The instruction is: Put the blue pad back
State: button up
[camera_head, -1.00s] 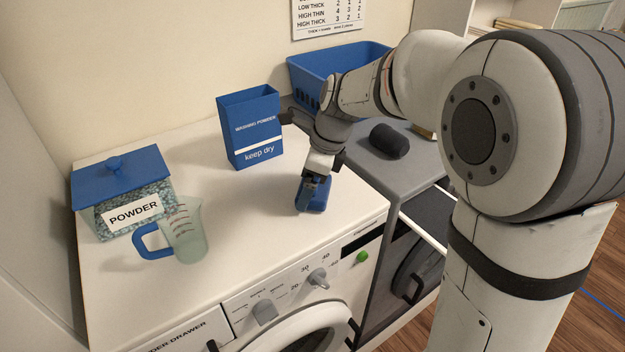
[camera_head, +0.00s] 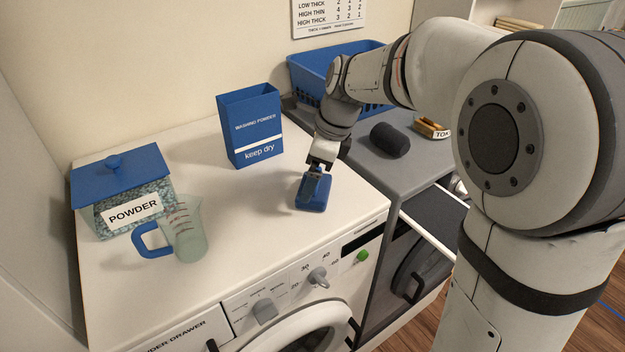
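The blue pad (camera_head: 314,195) lies on the white top of the washing machine (camera_head: 225,235), near its right edge. It looks like a small blue block with a raised part on top. My gripper (camera_head: 318,170) points down at the pad, with its fingertips at the pad's upper part. The fingers are small and partly merge with the pad in this view. I cannot tell whether they are closed on it.
A blue washing powder box (camera_head: 251,127) stands behind the pad. A powder tub (camera_head: 125,195) and a measuring jug (camera_head: 185,230) stand at left. A blue basket (camera_head: 305,75), a dark roll (camera_head: 390,140) and a wooden-topped item (camera_head: 430,127) are on the grey unit at right.

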aim_at(327, 187)
jog(key=v, duration=0.9)
jog(key=s+d+f+n+t+h, duration=0.1)
jog(key=s+d+f+n, duration=0.4)
jog(key=s+n, duration=0.4)
jog(key=s+d+f+n+t+h, duration=0.2)
jog(key=s+d+f+n, duration=0.3)
jog(key=s+n, duration=0.5)
jog(key=shift+s+d+f+n+b, duration=0.3)
jog(key=shift+d+n, duration=0.4)
jog(key=shift+d, duration=0.3)
jog(key=shift+w, duration=0.1)
